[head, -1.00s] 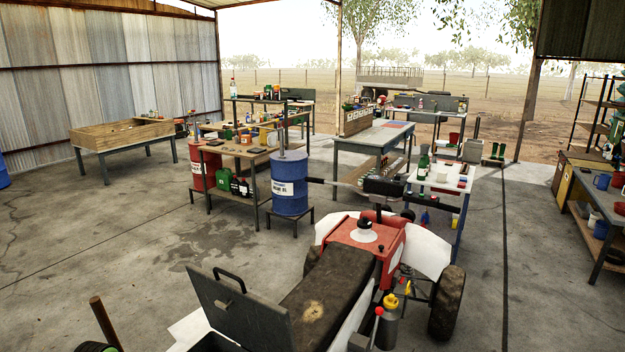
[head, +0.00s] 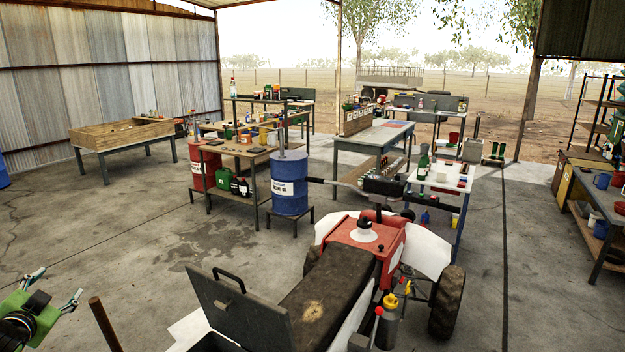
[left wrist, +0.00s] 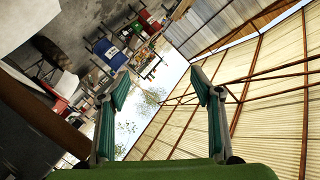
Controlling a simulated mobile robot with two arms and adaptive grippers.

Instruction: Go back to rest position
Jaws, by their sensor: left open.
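My left gripper (head: 58,289) shows at the lower left edge of the head view, raised beside the tractor. Its two fingers are spread apart with nothing between them. In the left wrist view the same gripper (left wrist: 162,90) has its green finger pads wide apart, with the shed roof and open sky beyond. My right gripper is in neither view.
A red and white tractor (head: 365,240) with a dark seat stands close in front. A grey toolbox (head: 238,312) with its lid up is beside the seat. A blue drum (head: 289,185) and several loaded tables stand behind. The concrete floor (head: 130,240) at left is clear.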

